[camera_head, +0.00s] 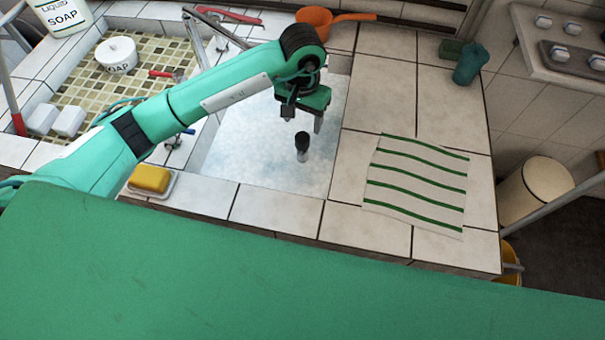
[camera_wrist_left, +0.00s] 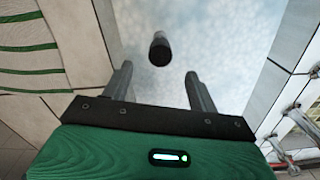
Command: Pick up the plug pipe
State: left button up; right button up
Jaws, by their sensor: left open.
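The plug pipe (camera_head: 302,143) is a short dark cylinder standing upright in the water of the sink (camera_head: 235,160). In the left wrist view the plug pipe (camera_wrist_left: 159,50) lies beyond the fingertips, roughly centred between them. My left gripper (camera_head: 303,122) is above the sink, just over and close to the plug pipe. Its two grey fingers (camera_wrist_left: 158,72) are apart with nothing between them. The lower end of the pipe is hard to make out in the water. My right gripper shows in neither view.
A white cloth with green stripes (camera_head: 415,185) lies on the tiles right of the sink. A yellow sponge (camera_head: 150,178) sits in a dish at the front left. An orange pan (camera_head: 315,18) stands behind. A tap (camera_wrist_left: 285,155) shows in the wrist view.

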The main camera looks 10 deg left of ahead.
aim_at(302, 136)
pick_arm(q)
notch_tip(302, 136, down, 2)
jog(key=shift+f, duration=0.75)
jog(key=shift+f+p, duration=0.55)
jog(key=shift+p, duration=0.05)
notch_tip(302, 136, down, 3)
jog(key=shift+w+f+p, duration=0.1)
jog(key=shift+w+p, duration=0.05)
jog(key=shift+p, duration=0.4)
jog(key=shift+f, duration=0.35)
jog(key=shift+c, duration=0.9)
grip_shut()
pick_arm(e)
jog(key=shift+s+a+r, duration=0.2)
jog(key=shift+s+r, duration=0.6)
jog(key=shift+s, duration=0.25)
